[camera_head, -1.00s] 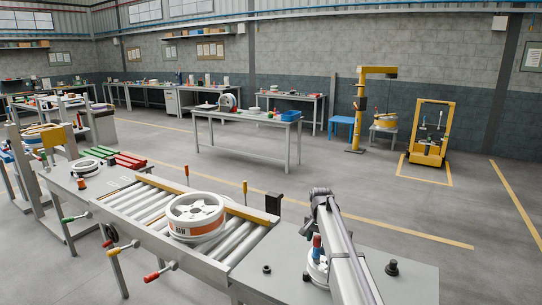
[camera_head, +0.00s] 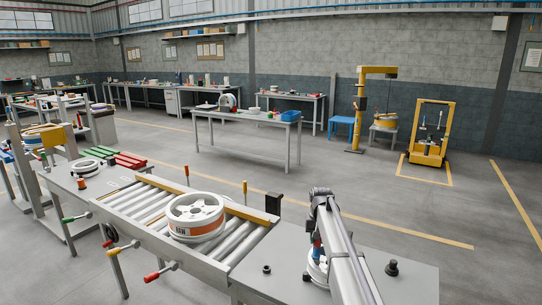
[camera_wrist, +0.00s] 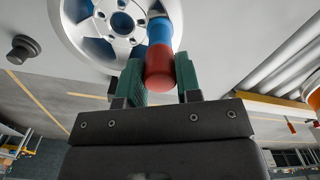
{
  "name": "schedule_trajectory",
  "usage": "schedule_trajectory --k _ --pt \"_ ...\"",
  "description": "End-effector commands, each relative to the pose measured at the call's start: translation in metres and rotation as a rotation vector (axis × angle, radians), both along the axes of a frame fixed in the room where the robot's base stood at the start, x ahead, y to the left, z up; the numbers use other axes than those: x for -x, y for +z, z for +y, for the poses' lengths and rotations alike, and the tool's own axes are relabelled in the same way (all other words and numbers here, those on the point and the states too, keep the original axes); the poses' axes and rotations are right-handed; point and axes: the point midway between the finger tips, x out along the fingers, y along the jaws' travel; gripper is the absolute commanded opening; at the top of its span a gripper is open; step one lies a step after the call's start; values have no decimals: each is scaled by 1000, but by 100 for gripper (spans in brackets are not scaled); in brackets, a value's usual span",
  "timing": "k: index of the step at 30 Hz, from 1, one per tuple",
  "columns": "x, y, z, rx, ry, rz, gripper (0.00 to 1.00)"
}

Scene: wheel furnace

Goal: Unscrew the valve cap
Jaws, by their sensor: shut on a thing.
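A white wheel (camera_wrist: 110,22) with a spoked hub and bolt holes lies at the top of the wrist view. In the head view the wheel (camera_head: 316,270) is mostly hidden behind my arm. A cylinder stands at its rim, with a blue part (camera_wrist: 160,29) nearer the wheel and a red cap-like end (camera_wrist: 160,72) nearer my wrist. My gripper (camera_wrist: 160,68) has its two green fingers on either side of the red end and is shut on it. In the head view the blue part (camera_head: 317,252) shows beside my arm; the fingertips are hard to make out there.
Another wheel with an orange band (camera_head: 196,216) lies on the roller conveyor (camera_head: 150,213) to the left. A dark knob (camera_head: 391,268) stands on the grey table to the right, and a smaller one (camera_head: 267,269) to the left.

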Motion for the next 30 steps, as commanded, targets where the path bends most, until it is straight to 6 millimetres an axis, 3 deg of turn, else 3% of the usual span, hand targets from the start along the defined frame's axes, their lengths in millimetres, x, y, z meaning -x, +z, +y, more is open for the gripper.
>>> schedule_trajectory --k 3,6,30 --pt "0 0 0 0 187 0 0" --pt "0 0 0 0 257 0 0" --pt "0 8 0 0 255 0 0"
